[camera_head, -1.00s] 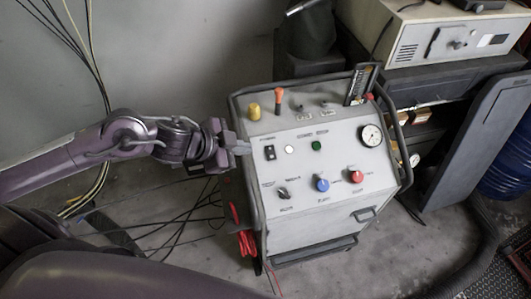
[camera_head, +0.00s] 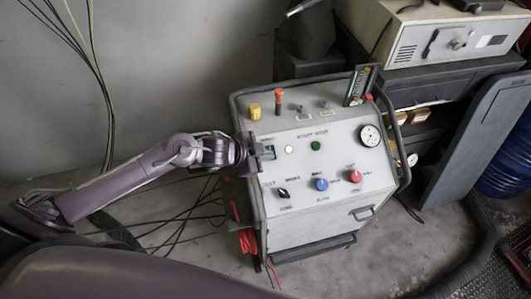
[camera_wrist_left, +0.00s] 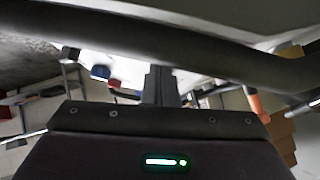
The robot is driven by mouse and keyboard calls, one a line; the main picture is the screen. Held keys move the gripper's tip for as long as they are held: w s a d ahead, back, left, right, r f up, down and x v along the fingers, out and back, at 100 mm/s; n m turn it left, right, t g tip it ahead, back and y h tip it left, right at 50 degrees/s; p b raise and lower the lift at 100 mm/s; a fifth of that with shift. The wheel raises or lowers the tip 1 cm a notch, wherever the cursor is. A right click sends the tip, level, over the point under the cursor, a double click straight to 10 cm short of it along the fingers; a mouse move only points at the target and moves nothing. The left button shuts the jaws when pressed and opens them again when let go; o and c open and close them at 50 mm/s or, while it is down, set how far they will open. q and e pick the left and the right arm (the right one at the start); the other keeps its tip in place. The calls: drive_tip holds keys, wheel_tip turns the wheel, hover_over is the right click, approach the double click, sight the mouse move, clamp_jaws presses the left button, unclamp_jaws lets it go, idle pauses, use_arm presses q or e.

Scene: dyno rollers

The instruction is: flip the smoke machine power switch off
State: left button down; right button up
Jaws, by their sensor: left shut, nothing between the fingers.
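The smoke machine (camera_head: 310,225) is a pale grey wheeled cabinet with a sloping control panel. In the head view, my left gripper (camera_head: 266,153) is shut and empty at the panel's upper left. It is over the spot where the black rocker switch showed earlier and hides most of that switch. I cannot tell whether the fingertips touch the switch or which way it is set. In the left wrist view, the shut fingers (camera_wrist_left: 160,86) point toward the panel, beneath a dark rail. My right gripper is not in view.
A dark tube frame (camera_head: 407,170) surrounds the panel. A yellow knob (camera_head: 254,112), an orange-topped lever (camera_head: 278,100), a black knob (camera_head: 283,193), a blue knob (camera_head: 321,184), a red knob (camera_head: 354,176) and a gauge (camera_head: 370,135) are on it. Cables lie on the floor at left.

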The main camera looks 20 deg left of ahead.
use_arm(q)
drive_tip(key=shift+f+t+b, duration=0.3)
drive_tip(key=shift+f+b, duration=0.35)
drive_tip(key=shift+b, duration=0.35)
drive_tip(key=shift+r+p, duration=1.2)
drive_tip(key=shift+p, duration=0.1)
